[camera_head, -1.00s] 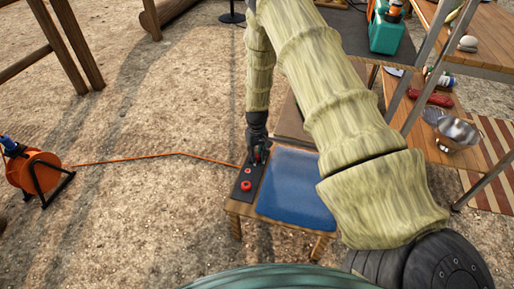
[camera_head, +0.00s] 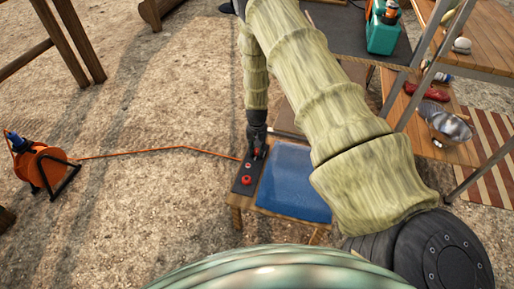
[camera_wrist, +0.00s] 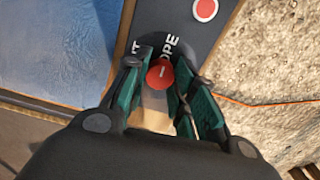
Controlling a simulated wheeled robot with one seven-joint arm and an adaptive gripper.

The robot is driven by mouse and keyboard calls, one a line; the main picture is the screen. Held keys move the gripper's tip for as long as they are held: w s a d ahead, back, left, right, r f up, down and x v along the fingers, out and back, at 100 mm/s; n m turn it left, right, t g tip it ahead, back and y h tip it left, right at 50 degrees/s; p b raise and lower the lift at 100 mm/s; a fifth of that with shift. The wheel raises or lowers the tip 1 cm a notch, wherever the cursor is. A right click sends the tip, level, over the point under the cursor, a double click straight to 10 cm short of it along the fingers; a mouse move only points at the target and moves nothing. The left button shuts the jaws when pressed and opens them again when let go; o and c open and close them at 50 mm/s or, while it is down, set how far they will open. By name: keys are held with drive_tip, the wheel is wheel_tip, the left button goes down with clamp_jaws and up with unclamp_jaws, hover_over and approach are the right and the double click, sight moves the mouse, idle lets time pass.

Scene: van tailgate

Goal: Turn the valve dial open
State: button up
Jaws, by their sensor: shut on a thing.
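The valve dial (camera_wrist: 160,74) is a round red knob with a pale line mark, on a dark panel (camera_wrist: 178,22). Lettering beside it is partly covered; "OPE" shows, and a "T" to its left. My gripper (camera_wrist: 165,80) has its green-lined fingers on both sides of the dial, shut on it. In the head view my gripper (camera_head: 256,146) reaches down to the panel's far end, and the dial is mostly hidden there.
A blue mat (camera_head: 295,182) lies right of the panel. An orange cord (camera_head: 160,151) runs left to a reel (camera_head: 40,166). Shelves stand at right.

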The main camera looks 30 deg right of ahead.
sight(257, 150)
drive_tip(key=shift+w+r, duration=0.1)
drive_tip(key=shift+w, duration=0.05)
drive_tip(key=o, duration=1.1)
drive_tip(key=shift+c, duration=0.2)
wheel_tip(257, 150, up, 12)
idle(0.5)
